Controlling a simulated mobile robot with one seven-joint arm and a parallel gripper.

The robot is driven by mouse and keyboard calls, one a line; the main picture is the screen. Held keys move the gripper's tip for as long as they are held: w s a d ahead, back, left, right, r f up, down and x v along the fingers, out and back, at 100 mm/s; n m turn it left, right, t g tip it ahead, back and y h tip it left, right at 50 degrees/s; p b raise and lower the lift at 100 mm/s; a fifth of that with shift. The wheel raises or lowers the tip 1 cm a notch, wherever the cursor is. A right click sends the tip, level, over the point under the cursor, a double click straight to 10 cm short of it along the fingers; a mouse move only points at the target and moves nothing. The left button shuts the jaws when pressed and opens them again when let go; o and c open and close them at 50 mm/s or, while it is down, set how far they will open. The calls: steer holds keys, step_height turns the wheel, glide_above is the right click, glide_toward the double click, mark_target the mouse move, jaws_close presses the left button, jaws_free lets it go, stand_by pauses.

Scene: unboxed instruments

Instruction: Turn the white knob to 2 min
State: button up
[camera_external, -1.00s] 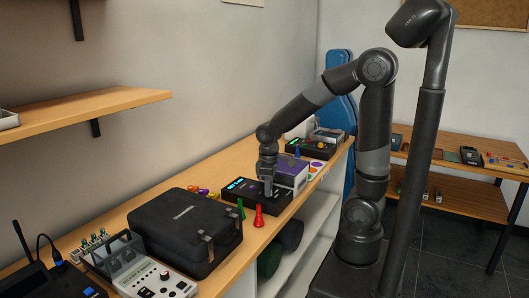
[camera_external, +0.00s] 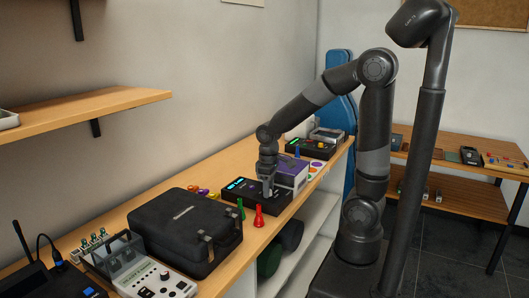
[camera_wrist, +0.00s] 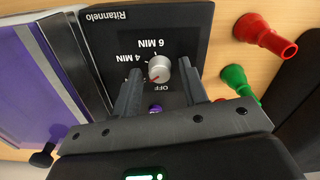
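The white-silver knob (camera_wrist: 160,68) sits on the black face of the Ritannelo device (camera_wrist: 115,42), which appears upside down in the wrist view. Labels 6 MIN, 4 MIN and OFF show around it; no 2 MIN label is visible, and my left finger covers part of the dial area. A red mark on the knob is at its lower left, between 4 MIN and OFF. My gripper (camera_wrist: 158,85) is open, one finger on each side of the knob, with small gaps showing. In the external view my gripper (camera_external: 267,189) points down at the black device (camera_external: 240,189), hiding the knob.
A purple and white box (camera_external: 291,172) stands close beside the device. Red (camera_external: 258,217) and green (camera_external: 240,208) cone-shaped pieces stand on its other side, near a black case (camera_external: 185,230). A purple button (camera_wrist: 156,108) lies below the knob in the wrist view.

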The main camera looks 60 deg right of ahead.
mark_target(271, 190)
steer(key=shift+o, duration=0.4)
step_height(271, 190, up, 11)
stand_by(0.4)
steer(key=shift+f, duration=0.1)
steer(key=s+r+m+t, duration=0.2)
steer(key=s+t, duration=0.3)
steer(key=s, duration=0.5)
steer(key=shift+d+r+m+t, duration=0.25)
steer(key=shift+r+m+t, duration=0.05)
steer(key=shift+r, duration=0.35)
stand_by(0.4)
